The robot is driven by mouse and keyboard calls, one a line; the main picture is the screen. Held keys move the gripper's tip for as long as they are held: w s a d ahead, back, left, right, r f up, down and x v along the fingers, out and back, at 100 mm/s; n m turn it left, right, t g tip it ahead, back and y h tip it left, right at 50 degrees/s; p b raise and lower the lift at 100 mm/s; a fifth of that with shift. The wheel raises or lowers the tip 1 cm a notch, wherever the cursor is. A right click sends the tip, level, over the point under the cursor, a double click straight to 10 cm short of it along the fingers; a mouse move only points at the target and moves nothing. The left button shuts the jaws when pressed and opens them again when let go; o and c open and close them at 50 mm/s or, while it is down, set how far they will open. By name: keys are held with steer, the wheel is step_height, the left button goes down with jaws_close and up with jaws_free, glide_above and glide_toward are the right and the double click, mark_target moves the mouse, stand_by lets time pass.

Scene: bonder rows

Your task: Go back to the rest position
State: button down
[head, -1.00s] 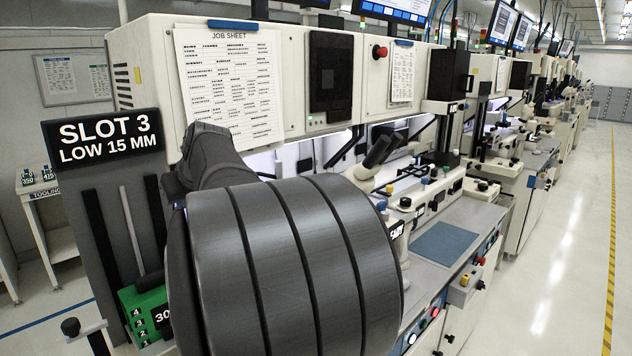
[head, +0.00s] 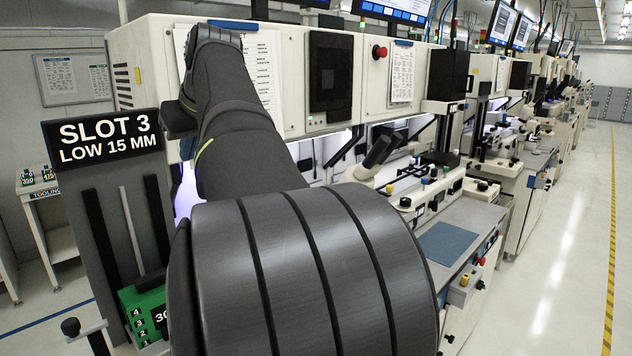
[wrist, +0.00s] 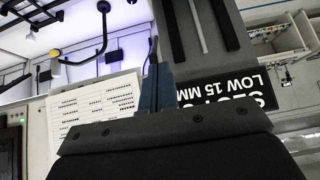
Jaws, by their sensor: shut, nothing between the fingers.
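My gripper (wrist: 154,72) shows in the wrist view as narrow dark fingers reaching up from the wide dark palm. The fingers are together with nothing between them. In the head view my dark arm rises from the lower middle toward the upper left, in front of the first machine (head: 150,75). My fingertips cannot be made out there. In the wrist view the fingers appear between the white job sheet (wrist: 92,105) and the black SLOT 3 sign (wrist: 240,92). I cannot tell how far they are from either.
The SLOT 3 LOW 15 MM sign (head: 107,140) stands left of my arm, above a grey panel with a green block (head: 143,312). A microscope (head: 375,155) and a blue mat (head: 446,243) are to the right. The aisle floor (head: 560,250) is clear.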

steer(key=shift+w+r+g+h, duration=0.2)
steer(key=shift+r+g+h, duration=0.7)
steer(key=shift+r, duration=0.1)
steer(key=c, duration=1)
jaws_free()
steer(key=o, duration=1)
steer(key=s+f+g+h, duration=0.1)
steer(key=s+f, duration=0.2)
steer(key=f, duration=0.2)
steer(key=shift+s+d+f, duration=0.3)
steer(key=shift+d+f, duration=0.1)
steer(key=s+d+f+g+h, duration=0.1)
steer(key=s+f, duration=0.2)
steer(key=f, duration=0.7)
steer(key=s+d+f+g+h, duration=0.1)
steer(key=s+f, duration=0.3)
steer(key=f, duration=0.6)
steer(key=shift+s+d+h, duration=0.3)
steer(key=shift+d, duration=0.35)
